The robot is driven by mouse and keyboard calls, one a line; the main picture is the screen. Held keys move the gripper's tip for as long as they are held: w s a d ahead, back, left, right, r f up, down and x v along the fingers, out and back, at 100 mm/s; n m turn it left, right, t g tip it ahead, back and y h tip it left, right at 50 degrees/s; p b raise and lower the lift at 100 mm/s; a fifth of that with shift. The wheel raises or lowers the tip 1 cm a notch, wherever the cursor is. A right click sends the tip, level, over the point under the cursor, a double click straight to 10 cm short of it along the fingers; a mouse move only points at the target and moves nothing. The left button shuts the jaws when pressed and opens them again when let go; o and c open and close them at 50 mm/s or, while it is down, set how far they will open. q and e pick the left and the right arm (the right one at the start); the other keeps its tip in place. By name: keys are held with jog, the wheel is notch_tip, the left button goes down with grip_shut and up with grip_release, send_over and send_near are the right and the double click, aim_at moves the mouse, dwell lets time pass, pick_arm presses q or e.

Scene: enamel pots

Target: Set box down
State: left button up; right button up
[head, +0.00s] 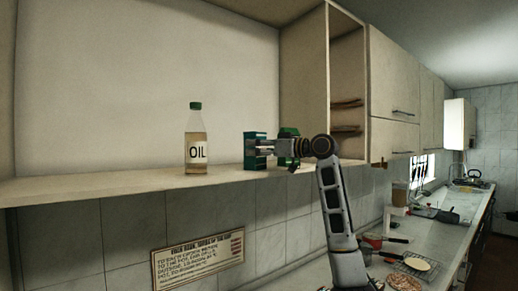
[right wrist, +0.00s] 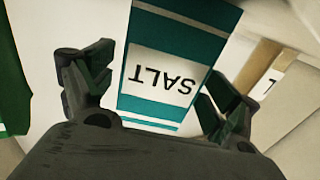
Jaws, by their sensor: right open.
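The salt box (head: 256,161) is teal and white and stands upright on the long shelf (head: 100,188), to the right of the oil bottle. In the right wrist view the salt box (right wrist: 178,62) shows its upside-down SALT label just beyond the fingers. My right gripper (head: 275,147) reaches in from the right at the box. It is open, with its dark fingers spread to either side of the box, and a gap shows between the box and the left finger. My left gripper is not in view.
The oil bottle (head: 195,145) with a green cap stands left of the box. A green item (head: 289,132) is close behind my gripper. An open cabinet (head: 303,80) rises at the right. The shelf's left part is bare. A counter (head: 455,225) with cookware lies lower right.

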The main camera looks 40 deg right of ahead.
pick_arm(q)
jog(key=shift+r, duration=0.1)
pick_arm(e)
jog(key=shift+r, duration=0.1)
jog(key=shift+s, duration=0.15)
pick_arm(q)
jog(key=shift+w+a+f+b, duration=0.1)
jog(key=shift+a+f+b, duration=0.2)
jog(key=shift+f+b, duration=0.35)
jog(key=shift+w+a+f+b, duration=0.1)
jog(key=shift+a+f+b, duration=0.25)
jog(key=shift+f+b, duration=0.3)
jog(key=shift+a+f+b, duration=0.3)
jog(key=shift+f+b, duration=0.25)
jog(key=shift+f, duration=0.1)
pick_arm(e)
jog(key=v, duration=1.1)
jog(key=shift+s+d, duration=0.2)
jog(key=shift+s, duration=0.15)
jog(key=shift+o, duration=0.2)
